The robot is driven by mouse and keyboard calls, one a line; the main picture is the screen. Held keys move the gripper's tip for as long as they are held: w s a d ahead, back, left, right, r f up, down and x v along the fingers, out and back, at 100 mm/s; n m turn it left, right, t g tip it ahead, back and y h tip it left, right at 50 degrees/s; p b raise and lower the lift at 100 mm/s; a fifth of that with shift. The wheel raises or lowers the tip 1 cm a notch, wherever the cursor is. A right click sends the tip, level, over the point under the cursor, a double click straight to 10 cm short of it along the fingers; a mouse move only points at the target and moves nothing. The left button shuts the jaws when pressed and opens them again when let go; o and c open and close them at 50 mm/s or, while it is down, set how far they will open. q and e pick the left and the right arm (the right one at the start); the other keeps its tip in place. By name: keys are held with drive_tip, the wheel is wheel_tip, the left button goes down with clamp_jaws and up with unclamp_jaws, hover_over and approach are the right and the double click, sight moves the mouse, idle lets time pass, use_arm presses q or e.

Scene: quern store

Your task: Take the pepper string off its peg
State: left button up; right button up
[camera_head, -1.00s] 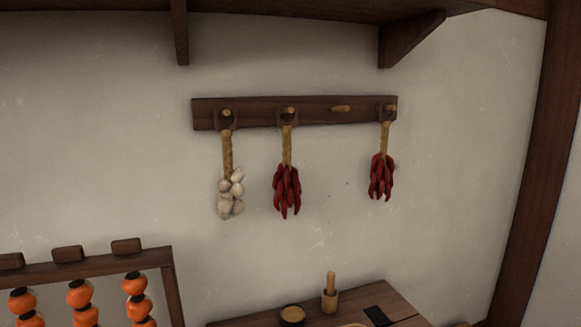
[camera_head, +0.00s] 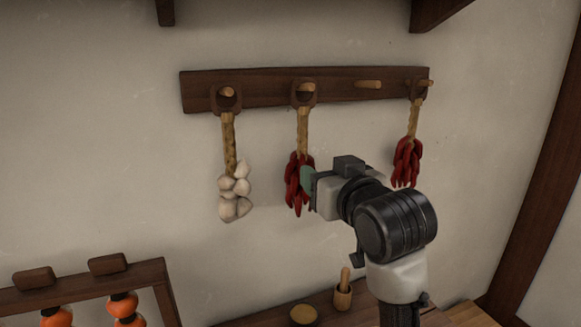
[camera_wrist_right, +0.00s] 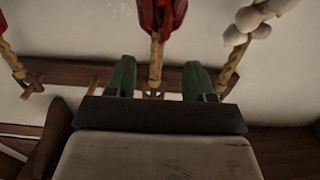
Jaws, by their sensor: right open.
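A pepper string hangs second from the left on the peg rail, with red peppers (camera_head: 294,185) below a straw cord (camera_head: 302,135) and a loop over its peg. A second pepper string (camera_head: 407,162) hangs on the rightmost peg. My right gripper (camera_head: 309,183) is in front of the middle pepper string and hides part of its peppers. In the right wrist view, which looks upside down, its open green fingers (camera_wrist_right: 158,80) stand either side of that cord (camera_wrist_right: 156,52), with peppers (camera_wrist_right: 160,14) at the top. Whether they touch it cannot be told. My left gripper is not in view.
The wooden peg rail (camera_head: 270,92) has one empty peg (camera_head: 368,85) between the two pepper strings. A garlic string (camera_head: 235,190) hangs at the left. Below are a persimmon rack (camera_head: 85,278), a mortar with pestle (camera_head: 343,295) and a small bowl (camera_head: 303,314).

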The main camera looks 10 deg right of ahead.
sight(306, 138)
drive_tip(key=shift+t, duration=0.4)
drive_tip(key=w+r+p, duration=0.1)
drive_tip(key=w+r, duration=0.1)
drive_tip(key=w+a+r+p, duration=0.1)
drive_tip(key=w, duration=0.1)
drive_tip(key=shift+w+r, duration=0.1)
drive_tip(key=shift+r, duration=0.25)
drive_tip(key=shift+w+a, duration=0.1)
drive_tip(key=shift+w, duration=0.25)
drive_tip(key=w+p, duration=0.3)
drive_tip(key=w, duration=0.1)
drive_tip(key=shift+a+p, duration=0.1)
drive_tip(key=shift+p, duration=0.3)
drive_tip(key=shift+w+a+f, duration=0.1)
drive_tip(key=shift+w+f, duration=0.1)
drive_tip(key=shift+w, duration=0.25)
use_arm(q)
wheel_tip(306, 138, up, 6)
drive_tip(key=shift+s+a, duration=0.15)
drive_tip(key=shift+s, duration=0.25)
use_arm(e)
clamp_jaws()
